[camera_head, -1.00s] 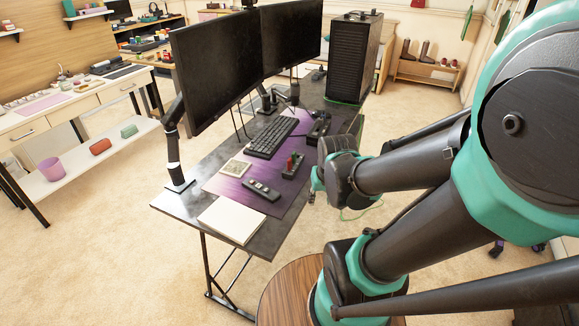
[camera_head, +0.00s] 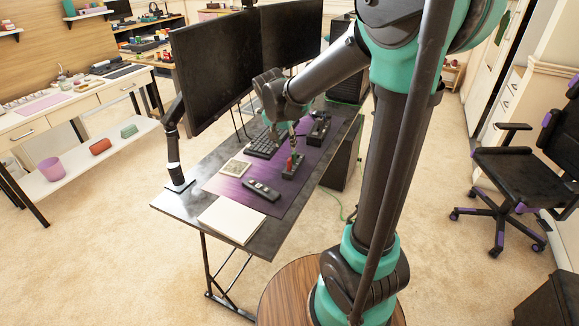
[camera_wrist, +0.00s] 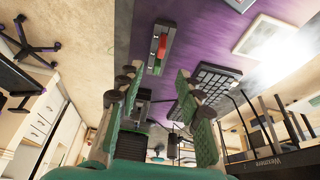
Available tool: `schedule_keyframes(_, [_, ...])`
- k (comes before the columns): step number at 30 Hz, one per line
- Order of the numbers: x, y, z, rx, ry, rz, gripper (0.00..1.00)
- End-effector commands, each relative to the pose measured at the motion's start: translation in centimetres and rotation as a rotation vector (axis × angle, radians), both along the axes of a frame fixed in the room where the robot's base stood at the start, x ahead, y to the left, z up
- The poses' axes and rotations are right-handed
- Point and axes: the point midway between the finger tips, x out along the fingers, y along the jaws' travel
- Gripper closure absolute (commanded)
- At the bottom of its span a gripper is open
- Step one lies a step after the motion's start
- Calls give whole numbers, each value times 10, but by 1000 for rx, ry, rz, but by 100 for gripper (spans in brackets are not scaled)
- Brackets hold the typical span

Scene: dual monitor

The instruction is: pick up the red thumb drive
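The red thumb drive (camera_head: 291,160) stands in a small dark holder (camera_head: 294,172) on the purple desk mat. It also shows in the wrist view as a red block (camera_wrist: 162,46), with a green piece beside it in the same holder. My gripper (camera_head: 292,131) is above the desk, close to the holder and over the keyboard side. In the wrist view my gripper (camera_wrist: 158,80) has its green padded fingers spread wide with nothing between them. The drive appears beyond the fingertips, apart from them.
A keyboard (camera_head: 262,146), a black remote-like device (camera_head: 262,189), a framed square (camera_head: 235,168) and a white pad (camera_head: 232,219) lie on the desk. Two monitors (camera_head: 217,68) line its far side. A black office chair (camera_head: 520,170) stands at the right, with open floor between.

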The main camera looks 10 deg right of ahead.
Motion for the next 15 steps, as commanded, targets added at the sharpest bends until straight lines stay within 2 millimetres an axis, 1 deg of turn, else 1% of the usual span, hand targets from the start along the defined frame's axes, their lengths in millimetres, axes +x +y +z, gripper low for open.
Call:
schedule_keyframes(1, [3,-2,-9,0,0,-1,64])
schedule_keyframes(3, [7,-4,-20,0,0,-1,64])
schedule_keyframes(9, [18,-11,-50,-1,0,0,64])
schedule_keyframes(15, [24,-14,-67,0,0,0,64])
